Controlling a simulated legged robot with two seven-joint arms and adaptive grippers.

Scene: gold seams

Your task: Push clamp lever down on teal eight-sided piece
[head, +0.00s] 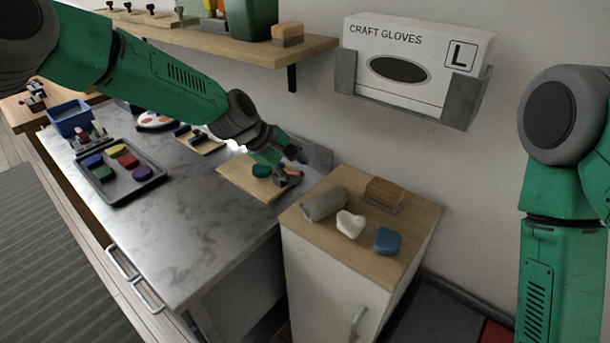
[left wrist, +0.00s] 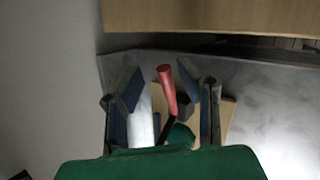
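The teal eight-sided piece (head: 262,171) lies on a wooden board (head: 237,178) at the right end of the marble counter. A clamp with a red lever (head: 293,172) stands beside it on the board. My left gripper (head: 296,156) is just above the clamp. In the left wrist view, my left gripper (left wrist: 167,95) is open, with its dark fingers spread. The red lever (left wrist: 167,88) shows between them, tilted upward, with gaps on both sides. The teal piece (left wrist: 180,135) is partly hidden by the green gripper body. My right arm shows at the right edge; its gripper is out of view.
A wooden-topped cabinet (head: 405,221) at the right holds a grey roll (head: 323,204), a white heart-shaped thing (head: 350,224), a blue block (head: 387,240) and a brown block (head: 384,191). A dark tray (head: 118,190) with coloured pieces lies on the left. A shelf (head: 305,48) hangs above.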

